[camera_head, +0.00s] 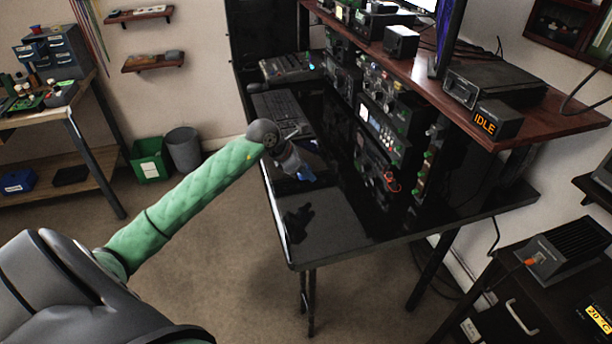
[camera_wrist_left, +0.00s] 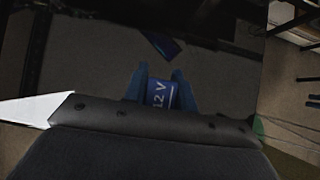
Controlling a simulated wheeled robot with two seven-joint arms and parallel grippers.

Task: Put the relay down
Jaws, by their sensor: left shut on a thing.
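The relay (camera_wrist_left: 160,95) is a small blue block marked "12 V" in the left wrist view. My left gripper (camera_wrist_left: 160,82) is shut on it, with one blue finger on each side. In the head view my left gripper (camera_head: 304,175) hangs over the front part of the glossy black desk (camera_head: 335,230). The relay is too small there to tell apart from the blue fingertips. A dark reflection shows on the desk below, and the gripper seems to be a little above the surface. My right gripper is in neither view.
A rack of instruments (camera_head: 385,125) stands along the desk's back, under a reddish wooden shelf (camera_head: 540,110). A keyboard (camera_head: 282,112) lies at the desk's far left. A side cabinet (camera_head: 545,300) stands at the right.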

